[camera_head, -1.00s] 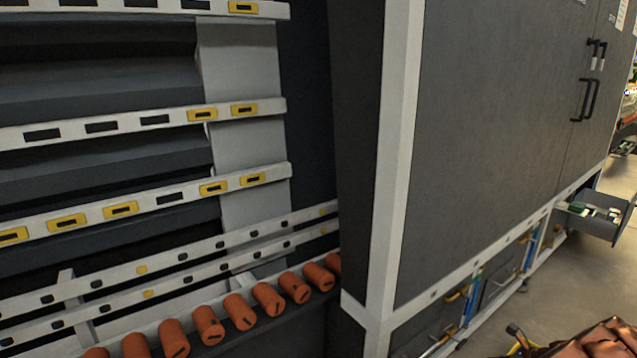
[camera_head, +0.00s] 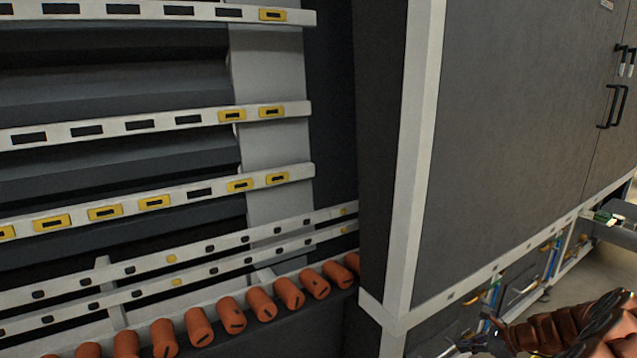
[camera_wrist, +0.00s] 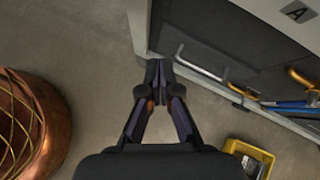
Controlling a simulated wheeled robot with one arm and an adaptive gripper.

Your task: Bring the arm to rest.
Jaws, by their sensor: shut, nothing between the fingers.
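My gripper (camera_wrist: 159,72) is shut and empty in the wrist view, its two dark fingers meeting at the tips. It hangs above the bare grey floor, beside the lower edge of a grey cabinet with a white frame. In the head view, part of my copper-coloured arm and its dark end show at the lower right corner, low in front of the cabinet (camera_head: 520,140). The fingertips are hard to make out there.
A rack (camera_head: 270,140) with white rails and yellow-marked slots stands at the left, above a row of orange cylinders (camera_head: 230,315). An open drawer (camera_head: 620,232) juts out at the right. A yellow bin (camera_wrist: 250,153) and a bent metal handle (camera_wrist: 195,65) lie near my gripper.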

